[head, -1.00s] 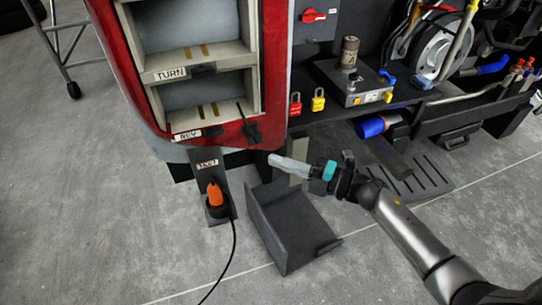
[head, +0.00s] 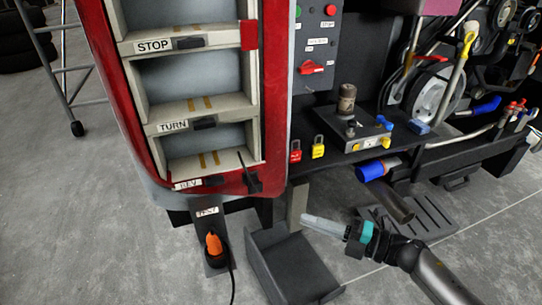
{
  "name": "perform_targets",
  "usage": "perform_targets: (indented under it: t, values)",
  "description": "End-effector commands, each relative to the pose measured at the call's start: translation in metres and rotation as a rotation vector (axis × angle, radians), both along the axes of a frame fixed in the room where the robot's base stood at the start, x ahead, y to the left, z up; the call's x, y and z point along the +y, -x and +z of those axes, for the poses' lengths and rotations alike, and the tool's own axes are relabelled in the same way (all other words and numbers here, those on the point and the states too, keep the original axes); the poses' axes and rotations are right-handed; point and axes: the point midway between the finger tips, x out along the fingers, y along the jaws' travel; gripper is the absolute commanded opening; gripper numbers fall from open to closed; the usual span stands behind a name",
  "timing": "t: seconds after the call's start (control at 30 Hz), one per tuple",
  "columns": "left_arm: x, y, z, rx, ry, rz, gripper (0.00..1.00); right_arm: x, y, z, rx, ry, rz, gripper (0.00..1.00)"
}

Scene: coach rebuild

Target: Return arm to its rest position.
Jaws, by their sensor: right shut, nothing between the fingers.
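My right gripper (head: 328,227) reaches in from the lower right on its grey arm (head: 443,283). Its pale fingers are shut with nothing between them and point left. It hangs above the right side of the dark open bin (head: 285,260), apart from the red coach panel. My left gripper is not in the head view.
The red panel has compartments labelled STOP (head: 154,46), TURN (head: 174,126) and REV. An orange plug (head: 214,244) with a black cable stands below. Red (head: 296,152) and yellow (head: 318,148) padlocks hang at the bench edge. A blue-ended cylinder (head: 371,171) lies behind my right gripper.

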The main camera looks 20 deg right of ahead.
Motion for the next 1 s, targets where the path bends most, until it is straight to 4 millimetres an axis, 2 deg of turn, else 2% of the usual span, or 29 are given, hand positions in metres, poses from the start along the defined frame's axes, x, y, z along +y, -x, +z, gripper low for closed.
perform_targets:
  t: [0.13, 0.23, 0.27, 0.33, 0.43, 0.5, 0.57, 0.6, 0.67, 0.7, 0.83, 0.9, 1.0]
  values:
    - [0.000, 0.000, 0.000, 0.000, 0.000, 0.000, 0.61, -0.004, -0.003, -0.008, 0.033, -0.026, -0.039, 0.00]
    - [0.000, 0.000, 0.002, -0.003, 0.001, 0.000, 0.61, -0.017, -0.009, -0.036, 0.142, -0.110, -0.163, 0.00]
    - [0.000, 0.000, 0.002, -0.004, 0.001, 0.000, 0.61, -0.023, -0.010, -0.050, 0.190, -0.146, -0.219, 0.00]
    - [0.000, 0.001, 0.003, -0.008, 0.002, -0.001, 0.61, -0.038, -0.008, -0.092, 0.335, -0.242, -0.376, 0.00]
    - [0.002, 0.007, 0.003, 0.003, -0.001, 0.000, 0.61, -0.058, 0.012, -0.163, 0.572, -0.376, -0.619, 0.00]
    - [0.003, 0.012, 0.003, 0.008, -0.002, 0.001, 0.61, -0.065, 0.036, -0.210, 0.725, -0.448, -0.770, 0.00]
    - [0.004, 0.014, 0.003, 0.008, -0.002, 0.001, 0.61, -0.067, 0.062, -0.248, 0.855, -0.500, -0.892, 0.00]
    - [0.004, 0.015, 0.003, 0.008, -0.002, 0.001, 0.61, -0.067, 0.083, -0.272, 0.938, -0.526, -0.971, 0.00]
    - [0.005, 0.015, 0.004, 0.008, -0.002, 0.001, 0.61, -0.063, 0.116, -0.304, 1.062, -0.561, -1.084, 0.00]
    - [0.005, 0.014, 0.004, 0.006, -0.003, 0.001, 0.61, -0.059, 0.139, -0.323, 1.140, -0.581, -1.156, 0.00]
    - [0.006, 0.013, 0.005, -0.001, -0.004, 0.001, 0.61, -0.041, 0.212, -0.368, 1.362, -0.613, -1.361, 0.00]
    - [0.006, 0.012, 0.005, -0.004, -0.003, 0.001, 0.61, -0.032, 0.245, -0.382, 1.453, -0.620, -1.446, 0.00]
    - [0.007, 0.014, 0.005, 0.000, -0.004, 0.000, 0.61, -0.021, 0.278, -0.394, 1.543, -0.619, -1.530, 0.00]
